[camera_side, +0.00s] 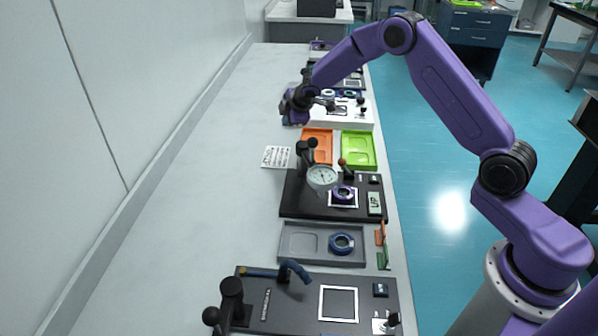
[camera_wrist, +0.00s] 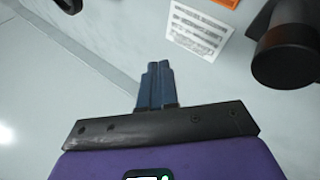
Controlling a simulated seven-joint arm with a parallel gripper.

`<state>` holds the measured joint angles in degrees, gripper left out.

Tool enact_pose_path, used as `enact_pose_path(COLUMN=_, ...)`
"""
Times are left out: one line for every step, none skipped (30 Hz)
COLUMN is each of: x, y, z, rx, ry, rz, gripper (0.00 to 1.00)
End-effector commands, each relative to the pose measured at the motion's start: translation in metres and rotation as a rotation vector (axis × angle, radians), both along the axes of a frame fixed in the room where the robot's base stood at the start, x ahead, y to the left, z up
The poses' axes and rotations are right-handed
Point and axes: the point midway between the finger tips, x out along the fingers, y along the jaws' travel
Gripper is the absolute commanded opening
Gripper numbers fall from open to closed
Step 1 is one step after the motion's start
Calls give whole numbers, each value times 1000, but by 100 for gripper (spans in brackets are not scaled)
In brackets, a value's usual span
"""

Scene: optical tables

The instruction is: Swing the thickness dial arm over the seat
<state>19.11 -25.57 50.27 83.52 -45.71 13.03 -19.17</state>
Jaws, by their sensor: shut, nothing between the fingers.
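The thickness dial (camera_side: 322,178) has a round white face and sits on a dark arm over a black base plate (camera_side: 303,205). Its black post (camera_side: 306,152) stands at the back left of that plate. A purple ring part lies in a white square seat (camera_side: 343,195) to the right of the dial, and the dial appears beside it, not over it. My gripper (camera_side: 327,104) is beyond the dial station, above the bench. In the wrist view my blue fingers (camera_wrist: 155,84) are together and empty. A dark round post top (camera_wrist: 287,50) shows at the upper right; I cannot tell which post.
An orange tray (camera_side: 317,146) and a green tray (camera_side: 358,150) lie behind the dial station. A printed sheet (camera_side: 276,157) lies to its left, also in the wrist view (camera_wrist: 198,30). A grey tray (camera_side: 300,243) with a blue ring and another black station (camera_side: 300,305) are in front. The left bench is clear.

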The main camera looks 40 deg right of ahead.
Motion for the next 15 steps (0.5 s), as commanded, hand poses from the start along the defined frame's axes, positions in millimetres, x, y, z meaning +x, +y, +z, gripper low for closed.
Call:
enact_pose_path(x=-3, y=15, z=6, rx=-28, ry=32, rz=-23, gripper=0)
enact_pose_path(x=-6, y=21, z=9, rx=-45, ry=57, rz=-39, gripper=0)
enact_pose_path(x=-11, y=31, z=13, rx=-66, ry=90, rz=-60, gripper=0)
enact_pose_path(x=-15, y=39, z=16, rx=-81, ry=118, rz=-73, gripper=0)
enact_pose_path(x=-21, y=46, z=19, rx=-94, ry=146, rz=-87, gripper=0)
enact_pose_path(x=-28, y=57, z=23, rx=-110, ry=186, rz=-102, gripper=0)
enact_pose_path(x=-35, y=66, z=26, rx=-121, ry=217, rz=-113, gripper=0)
enact_pose_path(x=-42, y=74, z=29, rx=-132, ry=248, rz=-123, gripper=0)
enact_pose_path(x=-52, y=86, z=34, rx=-145, ry=293, rz=-133, gripper=0)
enact_pose_path(x=-60, y=95, z=37, rx=-155, ry=328, rz=-141, gripper=0)
enact_pose_path(x=-68, y=105, z=41, rx=-165, ry=364, rz=-144, gripper=0)
enact_pose_path(x=-80, y=118, z=47, rx=-175, ry=412, rz=-149, gripper=0)
enact_pose_path(x=-90, y=128, z=51, rx=-183, ry=450, rz=-150, gripper=0)
enact_pose_path(x=-99, y=137, z=55, rx=-189, ry=486, rz=-150, gripper=0)
enact_pose_path(x=-112, y=149, z=60, rx=-198, ry=536, rz=-148, gripper=0)
